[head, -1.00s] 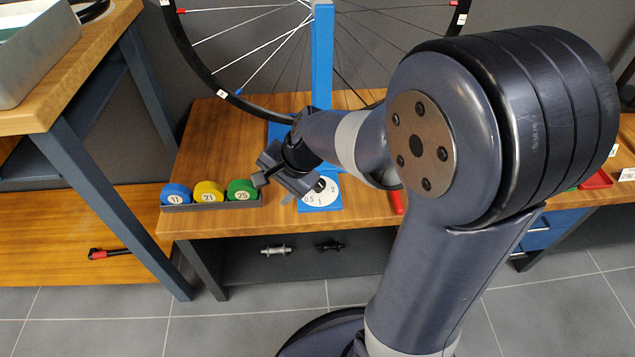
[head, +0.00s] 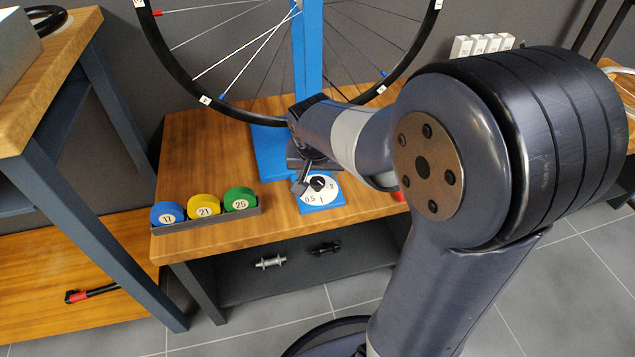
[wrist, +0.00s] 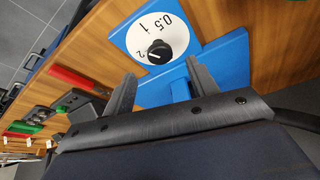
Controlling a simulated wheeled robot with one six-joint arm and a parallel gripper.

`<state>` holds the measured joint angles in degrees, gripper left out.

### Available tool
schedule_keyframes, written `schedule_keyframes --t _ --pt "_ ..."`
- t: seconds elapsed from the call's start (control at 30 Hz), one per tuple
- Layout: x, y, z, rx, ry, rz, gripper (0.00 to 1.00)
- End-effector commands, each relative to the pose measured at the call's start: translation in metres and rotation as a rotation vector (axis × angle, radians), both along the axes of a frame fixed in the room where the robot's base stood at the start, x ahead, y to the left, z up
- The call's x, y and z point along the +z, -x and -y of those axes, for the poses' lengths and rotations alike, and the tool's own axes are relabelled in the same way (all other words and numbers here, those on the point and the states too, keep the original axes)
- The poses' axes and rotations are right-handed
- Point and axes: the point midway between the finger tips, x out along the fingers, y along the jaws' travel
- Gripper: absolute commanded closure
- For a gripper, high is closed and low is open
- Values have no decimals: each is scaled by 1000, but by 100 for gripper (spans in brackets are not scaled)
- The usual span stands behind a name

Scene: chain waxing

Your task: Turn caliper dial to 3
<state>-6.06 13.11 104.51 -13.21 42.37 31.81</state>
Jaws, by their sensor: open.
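The caliper dial is a white disc (head: 328,195) on a blue base, near the front of the wooden bench. In the wrist view the dial (wrist: 172,32) and knob (wrist: 159,51) show beyond my fingertips, and the knob's pale mark seems to face the 2. My gripper (wrist: 160,70) is open and empty, its two fingers apart on the near side of the knob, not around it. In the head view my gripper (head: 301,178) partly covers the dial's far left edge.
A grey tray (head: 210,222) with blue, yellow and green round pieces stands left of the dial. A blue stand (head: 310,50) holding a spoked wheel rises behind. A red-handled tool (wrist: 80,80) lies near the dial. Bench space between tray and dial is clear.

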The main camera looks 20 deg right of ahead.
Motion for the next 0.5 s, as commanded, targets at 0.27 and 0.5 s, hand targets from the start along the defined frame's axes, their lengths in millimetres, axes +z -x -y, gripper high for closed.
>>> schedule_keyframes --t 0.27,0.5 --pt "-42 -15 5 -1 0 -2 45" --pt "-48 -19 6 -1 -1 1 45"
